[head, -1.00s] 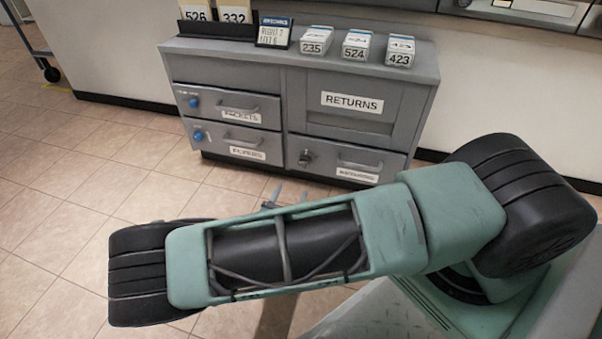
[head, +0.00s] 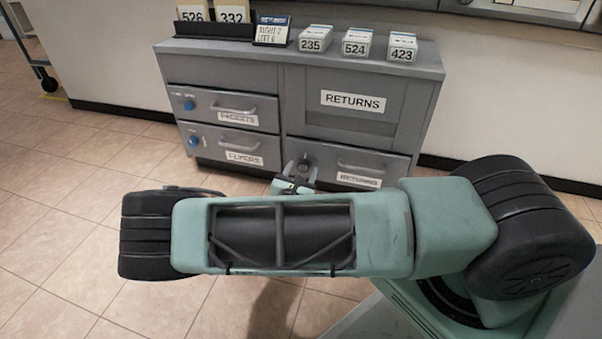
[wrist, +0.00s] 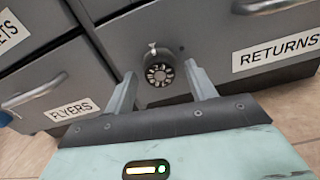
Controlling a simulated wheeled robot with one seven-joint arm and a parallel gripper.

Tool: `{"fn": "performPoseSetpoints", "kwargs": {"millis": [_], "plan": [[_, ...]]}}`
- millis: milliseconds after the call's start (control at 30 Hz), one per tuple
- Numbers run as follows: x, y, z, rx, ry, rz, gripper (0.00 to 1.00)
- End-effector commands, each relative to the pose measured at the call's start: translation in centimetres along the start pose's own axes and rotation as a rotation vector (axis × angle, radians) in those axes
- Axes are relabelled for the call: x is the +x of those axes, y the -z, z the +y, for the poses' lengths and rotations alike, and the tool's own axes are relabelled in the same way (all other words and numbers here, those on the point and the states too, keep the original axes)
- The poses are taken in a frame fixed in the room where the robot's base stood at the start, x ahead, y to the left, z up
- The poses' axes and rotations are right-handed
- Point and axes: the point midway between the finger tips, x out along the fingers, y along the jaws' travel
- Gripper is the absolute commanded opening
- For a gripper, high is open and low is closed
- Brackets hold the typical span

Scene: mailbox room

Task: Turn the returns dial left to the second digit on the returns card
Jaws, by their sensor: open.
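The returns dial (wrist: 159,74) is a dark round knob with white marks around its face, on the lower right drawer (head: 378,156) of the grey cabinet. A small light pointer mark shows just above the dial. My gripper (wrist: 162,88) is open, with one finger on each side of the dial in the wrist view; I cannot tell whether they touch it. In the head view my gripper (head: 298,172) is small, in front of the dial. The returns card (head: 272,30) stands on the cabinet top with handwritten lines, hard to read; the lower one seems to say left 6.
Drawers labelled packets (head: 222,107) and flyers (head: 230,146) with blue knobs are at the left. The returns drawer handle (wrist: 262,5) is right of the dial. Boxes 235 (head: 315,39), 524 (head: 356,42) and 423 (head: 402,47) stand on top.

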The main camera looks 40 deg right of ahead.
Motion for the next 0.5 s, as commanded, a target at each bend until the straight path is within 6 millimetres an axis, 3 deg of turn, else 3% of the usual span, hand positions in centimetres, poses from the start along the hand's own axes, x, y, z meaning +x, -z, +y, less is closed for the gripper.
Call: {"fn": "performPoseSetpoints", "kwargs": {"millis": [33, 167, 200, 500], "plan": [[-0.02, 0.00, 0.01, 0.000, 0.000, 0.000, 0.50], [-0.03, 0.00, 0.01, 0.000, 0.000, 0.000, 0.14], [-0.03, 0.00, 0.01, 0.000, 0.000, 0.000, 0.11], [-0.04, -0.20, 0.00, -0.028, 0.000, 0.000, 0.11]]}}
